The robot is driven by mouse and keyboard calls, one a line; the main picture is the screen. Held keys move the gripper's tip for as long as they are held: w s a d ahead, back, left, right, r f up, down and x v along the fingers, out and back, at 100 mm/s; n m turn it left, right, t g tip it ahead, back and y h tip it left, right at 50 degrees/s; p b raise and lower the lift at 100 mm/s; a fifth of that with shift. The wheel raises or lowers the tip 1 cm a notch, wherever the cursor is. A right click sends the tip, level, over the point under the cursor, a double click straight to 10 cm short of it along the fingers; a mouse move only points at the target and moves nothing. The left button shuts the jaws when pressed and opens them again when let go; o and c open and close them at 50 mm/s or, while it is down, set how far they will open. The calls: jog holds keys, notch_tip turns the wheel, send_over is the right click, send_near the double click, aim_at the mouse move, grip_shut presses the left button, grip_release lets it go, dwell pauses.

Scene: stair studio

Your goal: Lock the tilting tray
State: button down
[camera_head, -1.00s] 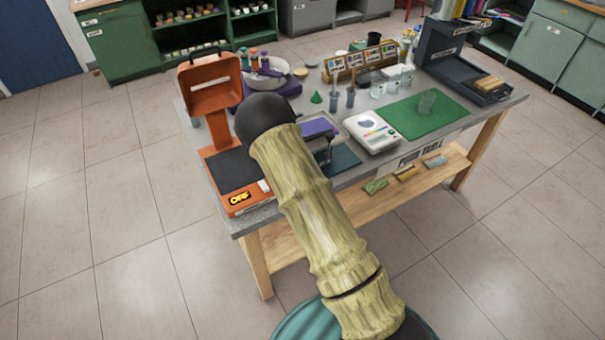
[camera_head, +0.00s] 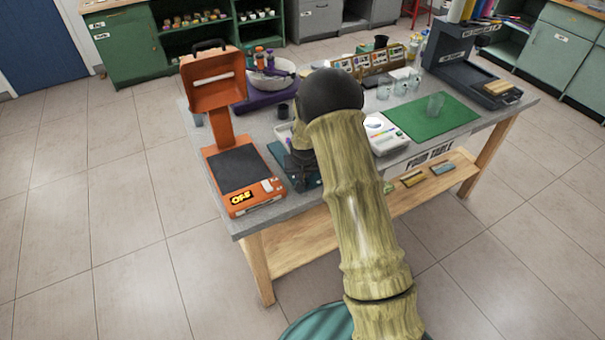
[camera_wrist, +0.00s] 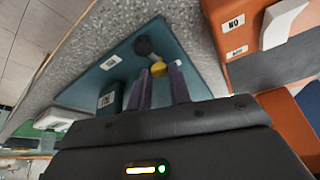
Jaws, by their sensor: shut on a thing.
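In the wrist view a teal base plate (camera_wrist: 190,45) with white labels lies on the grey worktop. A dark round knob (camera_wrist: 142,46) and a small yellow part (camera_wrist: 159,69) are on it. My gripper (camera_wrist: 160,80) is shut, its two purple-grey fingers on either side of the yellow part. A dark teal block with a label (camera_wrist: 108,98) stands left of the fingers. In the head view my gripper (camera_head: 302,165) is low over the teal plate (camera_head: 279,153), right of the orange device. My arm hides most of the tray there, so its tilt cannot be told.
The orange device (camera_head: 236,170), with an upright head and dark pad, stands close on the left. A white instrument (camera_head: 385,135), a green mat (camera_head: 432,118) and glassware (camera_head: 436,104) are to the right. Behind are a purple stand (camera_head: 265,98) and a wooden rack (camera_head: 370,65).

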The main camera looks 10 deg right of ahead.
dwell(0.3)
jog(key=c, duration=1.6)
grip_release()
jog(key=shift+r, duration=0.1)
jog(key=b+v, duration=0.2)
jog(key=v, duration=1.5)
jog(key=shift+d+r, duration=0.1)
jog(key=shift+r, duration=0.05)
jog(key=shift+s, duration=0.1)
